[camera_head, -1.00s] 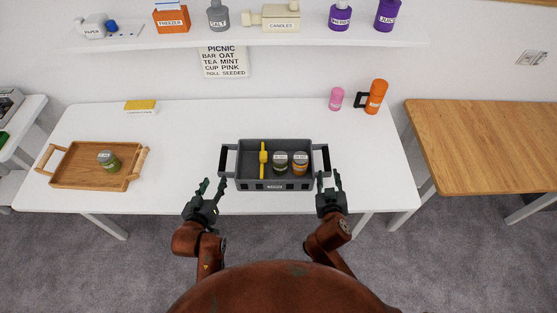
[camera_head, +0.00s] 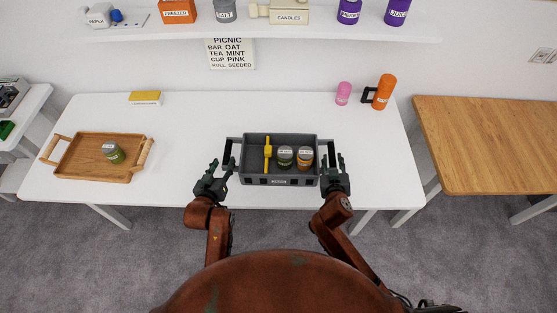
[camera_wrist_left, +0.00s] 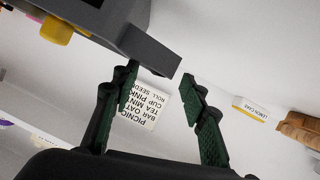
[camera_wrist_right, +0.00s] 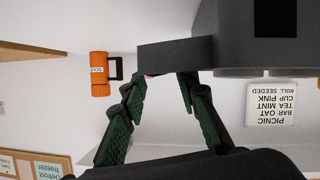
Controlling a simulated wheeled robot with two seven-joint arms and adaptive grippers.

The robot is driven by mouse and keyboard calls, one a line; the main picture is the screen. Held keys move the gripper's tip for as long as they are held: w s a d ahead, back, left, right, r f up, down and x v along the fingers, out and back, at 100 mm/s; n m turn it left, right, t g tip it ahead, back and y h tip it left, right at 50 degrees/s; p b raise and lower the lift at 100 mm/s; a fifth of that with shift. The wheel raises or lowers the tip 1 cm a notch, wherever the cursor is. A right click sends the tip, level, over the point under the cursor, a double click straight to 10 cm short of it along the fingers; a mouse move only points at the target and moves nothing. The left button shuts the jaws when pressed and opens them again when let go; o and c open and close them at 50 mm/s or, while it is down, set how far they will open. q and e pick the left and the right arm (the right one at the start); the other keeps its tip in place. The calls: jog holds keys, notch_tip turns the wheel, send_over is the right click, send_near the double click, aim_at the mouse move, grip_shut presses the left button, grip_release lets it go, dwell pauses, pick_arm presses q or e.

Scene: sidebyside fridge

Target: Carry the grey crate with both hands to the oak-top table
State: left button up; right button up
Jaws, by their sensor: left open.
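The grey crate (camera_head: 300,181) stands upright on the white table, with a yellow utensil (camera_head: 267,152) and two lidded jars (camera_head: 285,157) inside. A dark handle sticks out at each end. My left gripper (camera_head: 222,166) is open at the crate's left handle; in the left wrist view the handle end (camera_wrist_left: 160,52) lies just beyond the parted fingertips. My right gripper (camera_head: 332,161) is at the right handle; in the right wrist view its fingers are apart, with the handle (camera_wrist_right: 165,55) at their tips. The oak-top table (camera_head: 490,140) is at the right, with a bare top.
A wooden tray (camera_head: 75,173) with a jar (camera_head: 113,153) is at the left of the white table (camera_head: 190,115). A gap separates the two tables. A shelf (camera_head: 200,32) hangs above.

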aim_at(227, 154)
pick_arm(q)
jog(key=x, duration=0.6)
jog(key=shift+w+f, duration=0.15)
jog(key=shift+w, duration=0.15)
pick_arm(e)
jog(key=x, duration=0.6)
jog(key=shift+w+f, duration=0.1)
jog(key=shift+w, duration=0.2)
pick_arm(q)
jog(key=c, duration=0.8)
pick_arm(e)
grip_shut()
pick_arm(q)
grip_shut()
jog(key=shift+r, duration=0.25)
